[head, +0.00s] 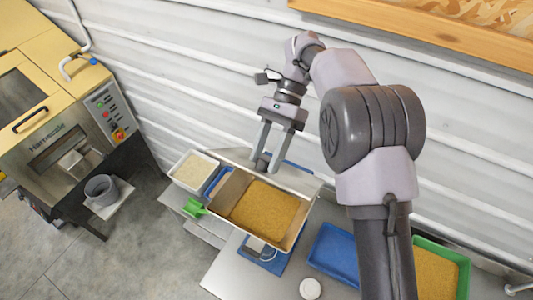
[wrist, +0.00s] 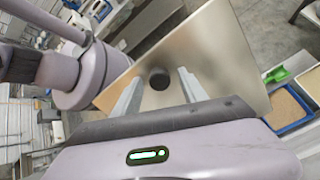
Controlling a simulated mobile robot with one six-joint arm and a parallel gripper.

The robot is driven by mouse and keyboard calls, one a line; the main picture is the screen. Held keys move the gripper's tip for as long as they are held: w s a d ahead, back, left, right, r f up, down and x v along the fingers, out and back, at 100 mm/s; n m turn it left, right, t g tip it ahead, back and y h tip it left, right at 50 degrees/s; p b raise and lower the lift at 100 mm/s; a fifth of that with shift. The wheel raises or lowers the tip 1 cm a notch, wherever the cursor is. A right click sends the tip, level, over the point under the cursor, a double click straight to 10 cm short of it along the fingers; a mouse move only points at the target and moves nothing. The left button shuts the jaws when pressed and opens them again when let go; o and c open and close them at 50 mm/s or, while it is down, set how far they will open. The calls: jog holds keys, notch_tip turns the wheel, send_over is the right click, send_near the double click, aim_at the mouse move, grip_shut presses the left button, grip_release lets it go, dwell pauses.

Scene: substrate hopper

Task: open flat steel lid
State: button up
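The flat steel lid (head: 303,179) stands raised and tilted at the back edge of the steel hopper (head: 224,203), which shows golden granules (head: 265,210) inside. In the wrist view the lid (wrist: 217,60) fills the middle, with a round black knob (wrist: 158,78) on its face. My gripper (head: 266,163) is at the lid's back side, by the wall. In the wrist view my gripper (wrist: 157,88) is open, its two fingers on either side of the knob with gaps showing. Contact of the fingertips with the lid cannot be told.
A white tray of pale grain (head: 195,172) and a green scoop (head: 194,208) are left of the hopper. A blue tray (head: 334,253), a white round item (head: 310,288) and a green-rimmed tray (head: 462,262) are at right. The corrugated wall (head: 190,75) is close behind. A machine (head: 70,125) stands far left.

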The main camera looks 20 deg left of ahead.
notch_tip(320, 180, up, 4)
jog(key=shift+f, duration=0.2)
jog(key=s+d+r+b, duration=0.1)
jog(key=s+d+b, duration=0.5)
jog(key=s+d, duration=0.4)
jog(key=shift+s+d+r+b, duration=0.2)
jog(key=shift+s+b, duration=0.1)
jog(key=shift+s, duration=0.85)
jog(key=w+a+r+n+t+h+b, duration=0.1)
jog(key=a+r+n+t+b, duration=0.15)
jog(key=a+r+t, duration=0.35)
jog(key=w+a+r+n+t+b, duration=0.25)
jog(key=a+r+t, duration=0.25)
jog(key=t, duration=0.3)
jog(key=x, duration=0.5)
jog(key=b+x, duration=0.1)
jog(key=x, duration=0.5)
jog(key=s+b+x, duration=0.1)
jog(key=x, duration=0.5)
jog(key=shift+f, duration=0.4)
